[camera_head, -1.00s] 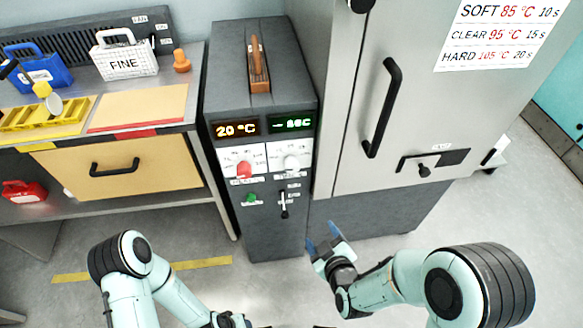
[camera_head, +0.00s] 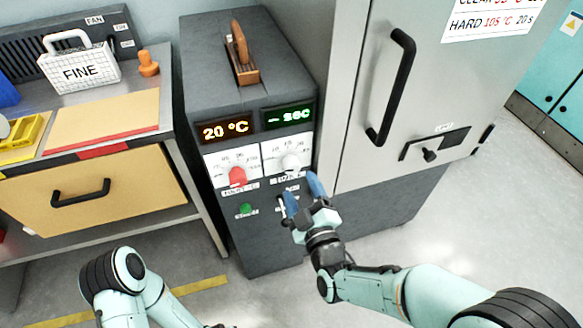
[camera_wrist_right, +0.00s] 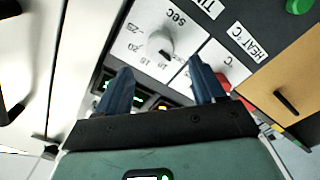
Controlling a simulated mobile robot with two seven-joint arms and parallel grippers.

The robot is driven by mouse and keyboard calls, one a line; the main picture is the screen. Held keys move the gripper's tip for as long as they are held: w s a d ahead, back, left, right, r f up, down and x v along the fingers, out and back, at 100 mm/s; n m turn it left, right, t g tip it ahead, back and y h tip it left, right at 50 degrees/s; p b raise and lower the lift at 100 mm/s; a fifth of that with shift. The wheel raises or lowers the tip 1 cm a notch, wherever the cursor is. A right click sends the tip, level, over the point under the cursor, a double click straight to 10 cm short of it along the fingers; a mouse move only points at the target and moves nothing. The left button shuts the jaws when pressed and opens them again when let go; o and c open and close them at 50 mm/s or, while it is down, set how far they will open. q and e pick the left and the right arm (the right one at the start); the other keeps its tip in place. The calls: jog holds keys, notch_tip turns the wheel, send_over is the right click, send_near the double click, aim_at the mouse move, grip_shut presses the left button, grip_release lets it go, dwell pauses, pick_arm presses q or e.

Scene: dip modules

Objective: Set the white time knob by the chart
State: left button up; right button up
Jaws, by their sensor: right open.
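The white time knob (camera_head: 291,162) sits on a white dial plate on the dark control unit (camera_head: 255,232), right of the red heat knob (camera_head: 237,176). Above them, the orange display (camera_head: 226,129) reads 20 °C and the green display (camera_head: 289,116) shows dashes and "sec". The chart (camera_head: 495,20) on the grey cabinet door is partly cut off; "HARD 105 °C 20 s" is readable. My right gripper (camera_head: 304,190) is open and empty, just below the white knob and apart from it. The right wrist view shows the knob (camera_wrist_right: 160,45) beyond the parted blue fingers. My left gripper is out of view.
A green button (camera_head: 245,209) is below the red knob; a lever beside it is partly hidden by my gripper. The cabinet's black handle (camera_head: 392,88) stands out at right. A bench with a drawer (camera_head: 95,185) and a FINE basket (camera_head: 80,68) is at left.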

aim_at(292, 169)
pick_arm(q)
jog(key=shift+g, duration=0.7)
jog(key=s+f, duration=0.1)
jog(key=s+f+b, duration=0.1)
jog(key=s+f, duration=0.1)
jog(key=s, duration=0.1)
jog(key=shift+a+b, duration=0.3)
pick_arm(e)
jog(key=x, duration=0.7)
jog(key=shift+w+a, duration=0.1)
jog(key=shift+w, duration=0.25)
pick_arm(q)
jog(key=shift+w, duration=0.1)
pick_arm(e)
jog(key=c, duration=1)
